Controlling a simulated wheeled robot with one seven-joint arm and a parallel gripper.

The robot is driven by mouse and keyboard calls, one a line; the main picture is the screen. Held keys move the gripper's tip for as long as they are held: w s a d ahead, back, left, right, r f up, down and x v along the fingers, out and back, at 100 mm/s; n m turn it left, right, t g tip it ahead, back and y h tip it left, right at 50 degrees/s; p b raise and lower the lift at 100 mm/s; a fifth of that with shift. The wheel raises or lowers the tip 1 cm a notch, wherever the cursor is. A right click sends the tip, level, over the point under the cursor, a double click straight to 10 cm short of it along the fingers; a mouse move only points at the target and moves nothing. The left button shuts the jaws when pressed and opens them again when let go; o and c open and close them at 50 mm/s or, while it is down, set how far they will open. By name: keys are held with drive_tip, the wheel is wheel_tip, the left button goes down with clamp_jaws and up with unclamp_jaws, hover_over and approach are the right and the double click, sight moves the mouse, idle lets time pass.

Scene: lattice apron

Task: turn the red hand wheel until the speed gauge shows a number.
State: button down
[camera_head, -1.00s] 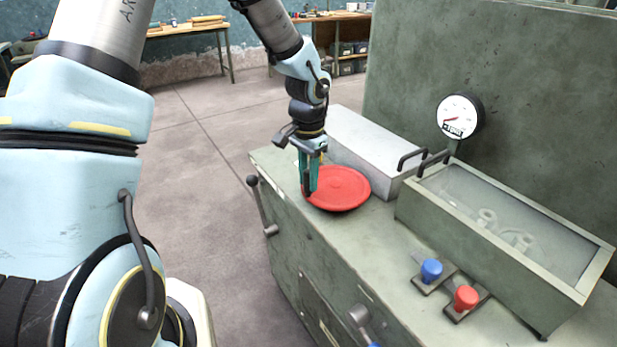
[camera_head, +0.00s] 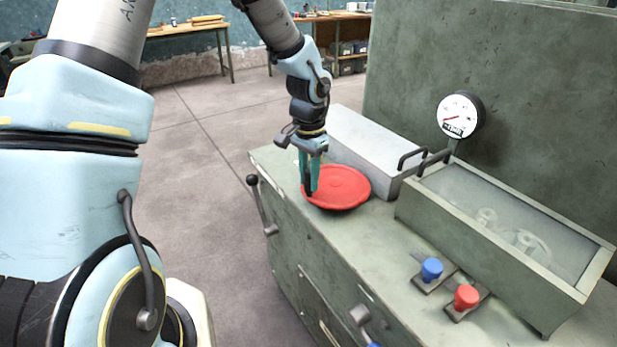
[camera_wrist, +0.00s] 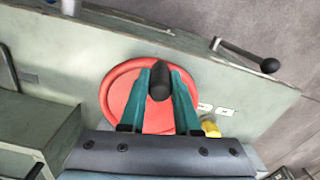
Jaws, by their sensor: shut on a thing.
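The red hand wheel (camera_head: 342,188) lies flat on top of the green machine, and it also shows in the wrist view (camera_wrist: 122,92). My gripper (camera_head: 310,190) is at the wheel's left rim, pointing down. In the wrist view my gripper (camera_wrist: 160,82) has its two teal fingers on either side of a dark knob (camera_wrist: 160,80) on the wheel and is shut on it. The speed gauge (camera_head: 460,115) is a round white dial on the upright panel, with a red needle towards its lower left. A small dark display sits low on the dial; its text is too small to read.
A grey box (camera_head: 365,145) stands just behind the wheel. A glass-topped case (camera_head: 505,235) with handles is to the right. A blue knob (camera_head: 431,270) and a red knob (camera_head: 466,297) sit in front of it. A black-ended lever (camera_head: 262,205) sticks out on the machine's left side.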

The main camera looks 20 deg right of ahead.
drive_tip(key=s+n+b, duration=0.1)
drive_tip(key=s+d+n+b, duration=0.1)
drive_tip(key=n, duration=0.1)
drive_tip(key=shift+s+f, duration=0.1)
drive_tip(key=shift+s, duration=0.1)
drive_tip(key=n+b, duration=0.1)
drive_tip(key=s+d+n, duration=0.1)
drive_tip(key=n, duration=0.1)
drive_tip(key=shift+s+d+b, duration=0.2)
drive_tip(key=shift+s+b, duration=0.1)
drive_tip(key=shift+b, duration=0.05)
drive_tip(key=d+n, duration=0.1)
drive_tip(key=n, duration=0.1)
drive_tip(key=s+d+n, duration=0.1)
drive_tip(key=shift+s+d+n+b, duration=0.1)
drive_tip(key=shift+s+n+b, duration=0.2)
drive_tip(key=shift+n+b, duration=0.1)
drive_tip(key=shift+s+d, duration=0.2)
drive_tip(key=shift+d, duration=0.35)
drive_tip(key=c, duration=0.6)
unclamp_jaws()
wheel_tip(320, 180, up, 11)
drive_tip(key=shift+r+b, duration=0.1)
drive_tip(key=shift+b, duration=0.65)
